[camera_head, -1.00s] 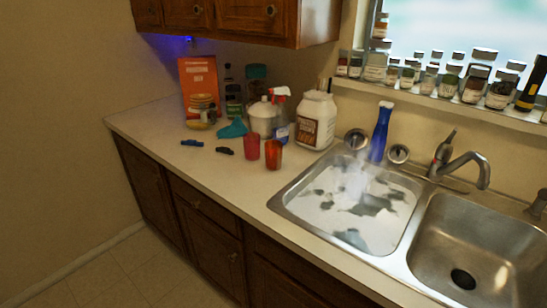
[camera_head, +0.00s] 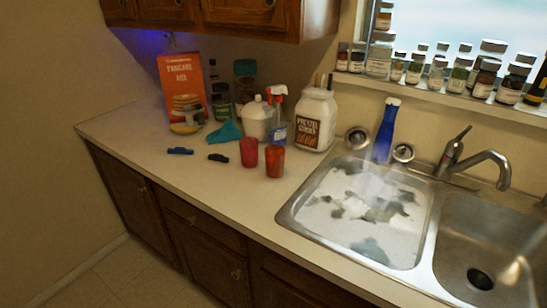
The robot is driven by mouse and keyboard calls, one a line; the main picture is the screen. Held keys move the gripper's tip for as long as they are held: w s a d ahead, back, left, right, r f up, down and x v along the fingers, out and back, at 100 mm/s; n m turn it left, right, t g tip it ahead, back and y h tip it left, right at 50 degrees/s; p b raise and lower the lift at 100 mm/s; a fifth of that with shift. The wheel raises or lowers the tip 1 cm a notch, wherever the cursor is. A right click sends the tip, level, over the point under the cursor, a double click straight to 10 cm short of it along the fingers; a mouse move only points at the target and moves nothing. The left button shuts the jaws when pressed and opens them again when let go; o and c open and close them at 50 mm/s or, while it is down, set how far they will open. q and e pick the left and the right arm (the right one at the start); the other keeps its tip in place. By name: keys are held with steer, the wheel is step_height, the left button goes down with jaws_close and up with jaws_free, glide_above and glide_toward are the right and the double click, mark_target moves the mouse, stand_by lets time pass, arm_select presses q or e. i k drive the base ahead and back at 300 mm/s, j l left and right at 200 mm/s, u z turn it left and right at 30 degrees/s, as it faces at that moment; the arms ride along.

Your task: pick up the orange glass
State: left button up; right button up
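The orange glass (camera_head: 275,162) stands upright on the counter (camera_head: 205,189), just left of the left sink basin. A red glass (camera_head: 249,153) stands close to its left, with little or no gap between them in this view. Neither of my grippers shows in the head view.
A white jar (camera_head: 315,120), a spray bottle (camera_head: 277,115) and a white jug (camera_head: 256,121) stand behind the glasses. A pancake mix box (camera_head: 181,88), a teal funnel (camera_head: 225,132) and two small clips (camera_head: 180,151) are to the left. A foamy sink basin (camera_head: 350,215) lies right. The counter front is clear.

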mark_target(275, 154)
steer(key=i+j+z, duration=0.25)
steer(key=i+j, duration=0.15)
steer(key=j, duration=0.25)
steer(key=i+j+z, duration=0.1)
steer(key=j, duration=0.25)
steer(key=i, duration=0.05)
